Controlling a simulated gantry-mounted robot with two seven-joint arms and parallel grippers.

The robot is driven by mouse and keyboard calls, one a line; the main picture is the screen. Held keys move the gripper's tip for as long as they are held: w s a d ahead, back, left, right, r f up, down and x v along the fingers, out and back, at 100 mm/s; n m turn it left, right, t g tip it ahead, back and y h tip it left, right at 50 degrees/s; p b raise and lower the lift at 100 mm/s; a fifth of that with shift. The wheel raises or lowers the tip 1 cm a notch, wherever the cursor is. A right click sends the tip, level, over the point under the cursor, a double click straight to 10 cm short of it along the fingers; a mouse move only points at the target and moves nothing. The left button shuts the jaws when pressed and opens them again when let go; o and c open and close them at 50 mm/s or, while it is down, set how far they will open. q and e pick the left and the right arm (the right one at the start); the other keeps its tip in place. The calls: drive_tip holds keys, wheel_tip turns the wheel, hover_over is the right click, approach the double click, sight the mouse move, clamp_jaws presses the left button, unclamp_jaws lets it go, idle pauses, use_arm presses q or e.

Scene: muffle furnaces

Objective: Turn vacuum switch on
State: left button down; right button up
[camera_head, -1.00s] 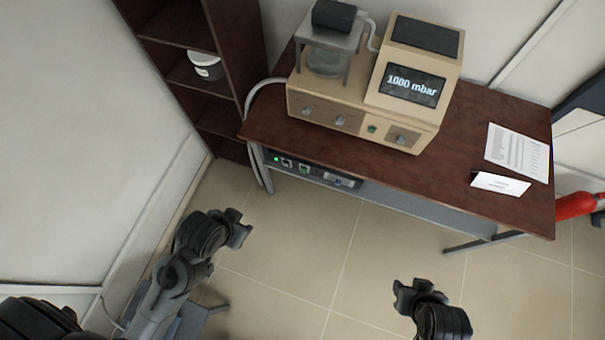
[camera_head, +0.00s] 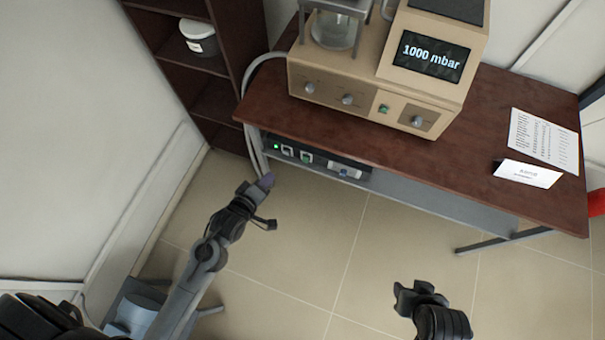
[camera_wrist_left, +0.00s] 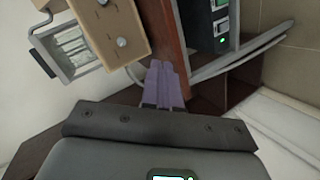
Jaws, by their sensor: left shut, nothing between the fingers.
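A beige vacuum device (camera_head: 330,81) stands on the brown table, with its screen (camera_head: 428,56) reading 1000 mbar. Its front has several grey knobs and a small green switch (camera_head: 383,109). A black unit (camera_head: 323,161) under the table top carries a lit green lamp and rocker switches; it also shows in the left wrist view (camera_wrist_left: 207,30). I cannot tell which switch is the vacuum one. My left gripper (camera_head: 267,181) is shut and empty, in front of and below the black unit's left end. Its purple fingers (camera_wrist_left: 163,85) are together. My right gripper (camera_head: 408,292) hangs over the floor, apart from everything.
The brown table (camera_head: 500,110) holds a printed sheet (camera_head: 543,140) and a folded white card (camera_head: 527,173) at right. A dark shelf (camera_head: 215,100) with a white tub (camera_head: 198,38) stands at left. A grey hose runs down the table's left end.

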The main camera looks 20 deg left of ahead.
use_arm(q)
drive_tip(key=w+f+n+t+b, duration=0.1)
drive_tip(key=w+f+b, duration=0.3)
drive_tip(key=f+b, duration=0.9)
drive_tip(key=w+f+n+t+b, duration=0.1)
drive_tip(key=w+f+n+b, duration=0.2)
drive_tip(key=f+b, duration=1.1)
drive_tip(key=w+d+f+n+t+y+b, duration=0.1)
drive_tip(key=w+f+b, duration=0.4)
drive_tip(key=f+b, duration=0.8)
wheel_tip(320, 180, down, 2)
drive_tip(key=shift+w+f+n+t+b, duration=0.1)
drive_tip(key=shift+w+n+t+b, duration=0.2)
drive_tip(key=shift+n+t, duration=0.2)
drive_tip(key=shift+w, duration=0.1)
drive_tip(key=b, duration=0.8)
approach(305, 162)
drive_tip(key=w+f, duration=0.1)
drive_tip(key=w, duration=0.4)
drive_tip(key=shift+w+f, duration=0.1)
drive_tip(key=shift+w, duration=0.8)
